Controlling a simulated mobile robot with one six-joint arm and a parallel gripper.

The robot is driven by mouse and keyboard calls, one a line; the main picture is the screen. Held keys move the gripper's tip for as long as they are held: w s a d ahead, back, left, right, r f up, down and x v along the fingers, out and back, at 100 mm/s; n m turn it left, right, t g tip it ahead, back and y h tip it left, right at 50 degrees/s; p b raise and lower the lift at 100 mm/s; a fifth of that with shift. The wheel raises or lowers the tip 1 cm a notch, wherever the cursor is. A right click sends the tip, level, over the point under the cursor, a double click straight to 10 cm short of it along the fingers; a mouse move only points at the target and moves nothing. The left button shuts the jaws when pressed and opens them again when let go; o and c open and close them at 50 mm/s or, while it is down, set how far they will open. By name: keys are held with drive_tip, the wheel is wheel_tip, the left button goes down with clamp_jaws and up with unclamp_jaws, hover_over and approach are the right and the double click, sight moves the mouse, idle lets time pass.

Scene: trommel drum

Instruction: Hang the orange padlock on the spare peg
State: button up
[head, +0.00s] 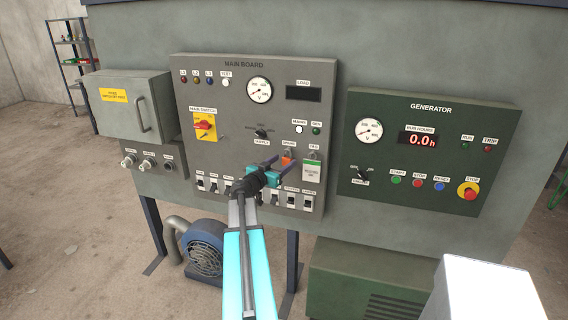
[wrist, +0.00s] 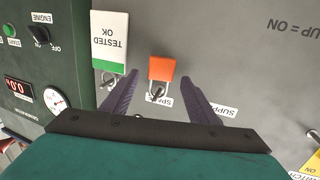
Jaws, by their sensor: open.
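The orange padlock (head: 288,160) is on the main board, directly under a small label that looks like SPARE. In the wrist view, which is upside down, the padlock (wrist: 161,69) has its shackle at a small peg (wrist: 158,96) beside a label starting "SPA". It appears to hang there with its body straight down. My gripper (head: 286,164) is in front of the board, and in the wrist view its open fingers (wrist: 159,80) stand on either side of the padlock, with visible gaps. I cannot tell whether the fingertips reach to its depth.
A white and green TESTED OK tag (head: 312,171) hangs just right of the padlock, close to one finger. Several breaker switches (head: 292,199) line the board below. The SUPPLY knob (head: 261,133) is up and left. The green generator panel (head: 430,150) is to the right.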

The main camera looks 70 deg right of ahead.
drive_tip(key=b+v, duration=0.4)
drive_tip(key=v, duration=0.8)
drive_tip(key=shift+a, duration=0.15)
idle(0.3)
